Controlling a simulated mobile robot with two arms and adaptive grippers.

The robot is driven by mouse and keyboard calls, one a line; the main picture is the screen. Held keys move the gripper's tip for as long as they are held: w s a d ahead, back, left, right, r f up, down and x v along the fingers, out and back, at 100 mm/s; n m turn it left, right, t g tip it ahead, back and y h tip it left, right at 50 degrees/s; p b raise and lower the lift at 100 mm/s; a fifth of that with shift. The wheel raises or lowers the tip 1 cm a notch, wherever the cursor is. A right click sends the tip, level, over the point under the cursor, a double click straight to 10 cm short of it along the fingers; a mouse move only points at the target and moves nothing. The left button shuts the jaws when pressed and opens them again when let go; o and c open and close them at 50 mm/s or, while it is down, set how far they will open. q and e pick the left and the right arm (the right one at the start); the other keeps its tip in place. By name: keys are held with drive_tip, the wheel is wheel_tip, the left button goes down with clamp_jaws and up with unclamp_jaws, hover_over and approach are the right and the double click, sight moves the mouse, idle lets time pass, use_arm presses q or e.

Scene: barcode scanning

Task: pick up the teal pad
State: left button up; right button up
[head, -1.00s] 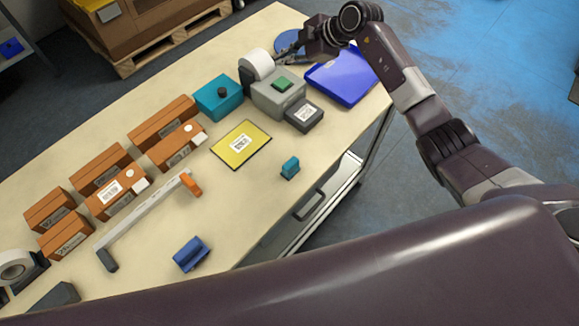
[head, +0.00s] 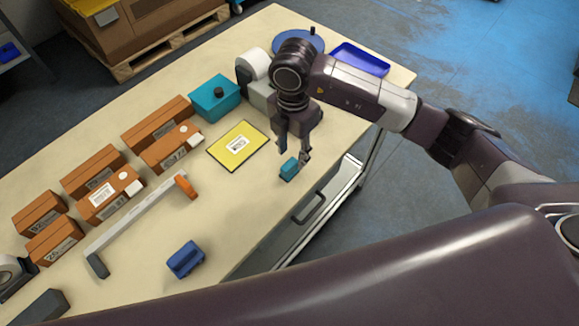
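The teal pad (head: 289,170) is a small block standing on the table near its right front edge, in the head view. My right gripper (head: 294,156) points down over it, with its fingers apart. The fingertips are close to the pad's upper part, one on either side in the picture. I cannot tell whether they touch it. My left gripper is not in view.
A yellow sheet with a label (head: 238,146) and a larger teal box with a dark knob (head: 215,100) lie left of my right gripper. A blue block (head: 185,259) and a grey bar (head: 135,223) are nearer the front. A blue tray (head: 360,60) is behind.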

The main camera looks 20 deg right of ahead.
sight(289, 164)
drive_tip(key=f+p, duration=0.1)
drive_tip(key=f, duration=0.1)
drive_tip(key=a+f+p, duration=0.1)
drive_tip(key=f, duration=0.1)
drive_tip(key=shift+s+f, duration=0.2)
drive_tip(key=shift+f, duration=0.5)
clamp_jaws()
